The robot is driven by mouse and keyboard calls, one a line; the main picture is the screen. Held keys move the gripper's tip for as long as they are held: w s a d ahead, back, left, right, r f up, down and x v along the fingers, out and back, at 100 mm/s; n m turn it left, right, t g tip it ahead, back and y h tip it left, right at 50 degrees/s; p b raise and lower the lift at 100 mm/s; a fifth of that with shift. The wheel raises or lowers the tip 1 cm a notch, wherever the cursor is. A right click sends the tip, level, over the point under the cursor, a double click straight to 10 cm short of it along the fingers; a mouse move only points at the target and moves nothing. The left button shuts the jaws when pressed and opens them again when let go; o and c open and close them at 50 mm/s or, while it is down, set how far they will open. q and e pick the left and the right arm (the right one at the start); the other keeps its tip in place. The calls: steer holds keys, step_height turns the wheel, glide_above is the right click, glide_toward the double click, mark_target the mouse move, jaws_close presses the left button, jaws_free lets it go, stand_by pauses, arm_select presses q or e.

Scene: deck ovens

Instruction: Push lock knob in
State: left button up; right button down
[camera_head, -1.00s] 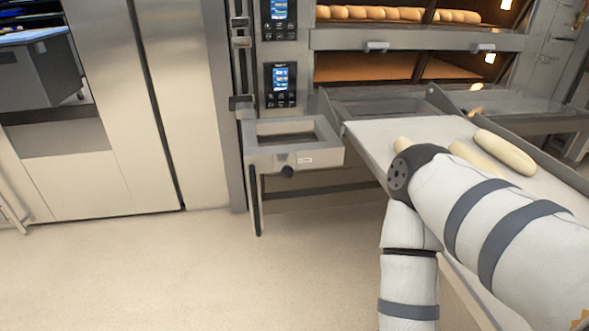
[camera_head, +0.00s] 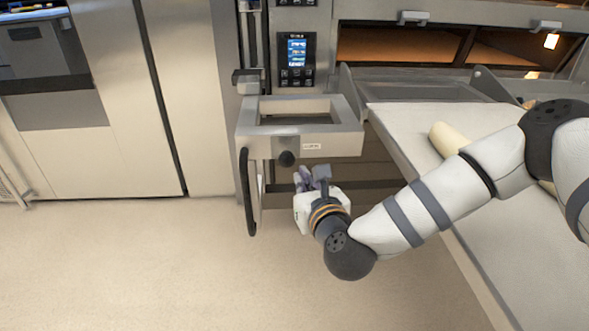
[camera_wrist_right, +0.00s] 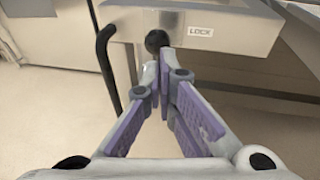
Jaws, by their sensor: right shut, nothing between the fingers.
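The lock knob (camera_head: 287,158) is a black round knob on the front of a steel frame (camera_head: 340,140), left of a "LOCK" label (camera_wrist_right: 201,31). In the right wrist view the knob (camera_wrist_right: 156,40) shows just beyond my fingertips. My right gripper (camera_head: 311,176) is shut and empty, just below and to the right of the knob in the head view. Its purple-padded fingers (camera_wrist_right: 166,62) come together at the tips and point at the knob. I cannot tell whether they touch it. My left gripper is in neither view.
A black vertical handle (camera_head: 248,192) hangs left of the knob. A pale loading board (camera_head: 500,230) with loaves (camera_head: 450,138) slopes along the right, under my right arm. Deck ovens with a control panel (camera_head: 296,60) stand behind. The floor in front is clear.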

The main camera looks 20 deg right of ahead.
mark_target(293, 158)
steer(key=b+x, duration=0.1)
steer(key=x, duration=0.6)
steer(key=shift+w+f, duration=0.1)
steer(key=shift+w, duration=0.15)
steer(key=shift+w+d+f+b, duration=0.15)
steer(key=shift+w+d+b, duration=0.05)
steer(key=shift+w+b, duration=0.35)
steer(key=shift+w+d+f+b, duration=0.1)
steer(key=shift+w+d+b, duration=0.1)
steer(key=shift+w+b, duration=0.3)
steer(key=shift+w+d+r, duration=0.1)
steer(key=shift+w, duration=0.2)
steer(key=shift+r, duration=0.3)
